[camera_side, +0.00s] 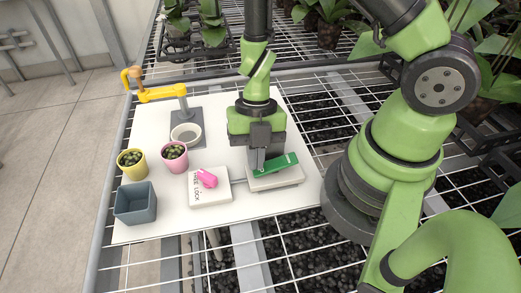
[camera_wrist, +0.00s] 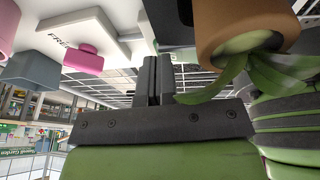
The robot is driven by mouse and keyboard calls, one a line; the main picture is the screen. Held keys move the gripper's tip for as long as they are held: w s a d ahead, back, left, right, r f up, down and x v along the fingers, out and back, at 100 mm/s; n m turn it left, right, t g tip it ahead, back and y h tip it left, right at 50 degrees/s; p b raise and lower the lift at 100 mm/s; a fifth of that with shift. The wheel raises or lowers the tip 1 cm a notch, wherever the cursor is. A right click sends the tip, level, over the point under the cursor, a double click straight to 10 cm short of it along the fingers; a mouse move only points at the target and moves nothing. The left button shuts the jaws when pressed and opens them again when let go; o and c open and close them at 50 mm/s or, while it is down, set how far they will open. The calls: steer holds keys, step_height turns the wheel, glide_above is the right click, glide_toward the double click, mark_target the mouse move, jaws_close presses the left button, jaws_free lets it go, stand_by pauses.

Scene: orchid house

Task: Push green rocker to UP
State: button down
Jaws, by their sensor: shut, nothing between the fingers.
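The green rocker (camera_side: 281,163) sits on a pale base (camera_side: 279,181) near the right part of the white board. It looks tilted, its right end higher above the base than its left end. Any marking on it is not readable. My gripper (camera_side: 259,168) points down at the rocker's left end with its fingers together and empty. Whether the fingertips touch the rocker I cannot tell. In the wrist view the closed fingers (camera_wrist: 153,80) show, but I cannot make out the rocker there.
Left of the rocker is a white box with a pink knob (camera_side: 207,178). Farther left are a blue-grey bin (camera_side: 135,204), a yellow pot (camera_side: 131,171), a pink pot (camera_side: 174,163) and a yellow tap-like handle (camera_side: 161,93). The board's front edge (camera_side: 165,235) is clear.

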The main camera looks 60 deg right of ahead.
steer(key=shift+s+d+r, duration=0.35)
steer(key=shift+s+d, duration=0.1)
steer(key=shift+d, duration=0.05)
steer(key=shift+w+a+r, duration=0.15)
steer(key=shift+a+r, duration=0.05)
steer(key=shift+r, duration=0.5)
steer(key=w+a+r, duration=0.1)
steer(key=w+r, duration=0.4)
steer(key=r, duration=0.6)
steer(key=shift+r, duration=0.15)
steer(key=shift+w, duration=0.1)
